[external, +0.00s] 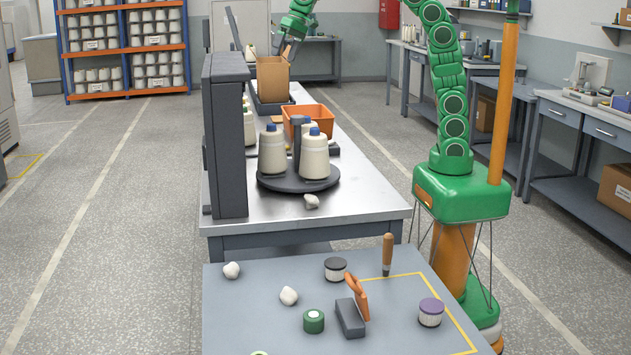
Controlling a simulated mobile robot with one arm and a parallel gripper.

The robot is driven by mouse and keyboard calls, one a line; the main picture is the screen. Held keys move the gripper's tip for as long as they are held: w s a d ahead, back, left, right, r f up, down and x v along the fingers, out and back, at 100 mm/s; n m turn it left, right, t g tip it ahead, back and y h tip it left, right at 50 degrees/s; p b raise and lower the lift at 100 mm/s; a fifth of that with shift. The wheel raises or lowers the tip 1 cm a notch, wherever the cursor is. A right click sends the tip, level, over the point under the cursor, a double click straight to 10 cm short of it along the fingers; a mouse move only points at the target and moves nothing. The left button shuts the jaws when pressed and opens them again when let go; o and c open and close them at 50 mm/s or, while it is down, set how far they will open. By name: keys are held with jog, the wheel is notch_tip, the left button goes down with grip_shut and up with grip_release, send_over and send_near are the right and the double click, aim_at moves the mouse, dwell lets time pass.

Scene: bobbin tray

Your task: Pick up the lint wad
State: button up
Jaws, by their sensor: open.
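Three pale, lumpy wads that look like lint show in the external view. One wad (311,201) lies on the steel bench near its front edge, beside the dark round stand. A second wad (231,270) lies at the back left of the nearer grey table, and a third wad (289,296) lies nearer its middle. My gripper (286,50) is far back, over the far part of the bench, at the top of an upright cardboard box (272,82). It is open and well away from all three wads. I cannot tell whether it touches the box.
White cones (314,157) stand on the round stand (298,183). A dark upright panel (229,135) lines the bench's left side. An orange bin (313,117) sits behind. The near table holds jars (431,312), a dark block (350,318) and a wooden-handled tool (387,254).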

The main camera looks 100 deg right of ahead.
jog(key=s+a+r+n, duration=0.2)
jog(key=a, duration=0.4)
jog(key=w+a+f+n, duration=0.3)
jog(key=w+a+f, duration=0.6)
jog(key=a, duration=0.2)
jog(key=n+y, duration=0.1)
jog(key=n, duration=0.8)
send_near(290, 289)
jog(key=f, duration=0.2)
jog(key=shift+x, duration=1)
jog(key=shift+w+x, duration=0.2)
jog(key=shift+x, duration=0.7)
jog(key=shift+w+x, duration=0.15)
jog(key=shift+x, duration=0.8)
jog(key=shift+w+a+f, duration=0.35)
jog(key=shift+f, duration=0.3)
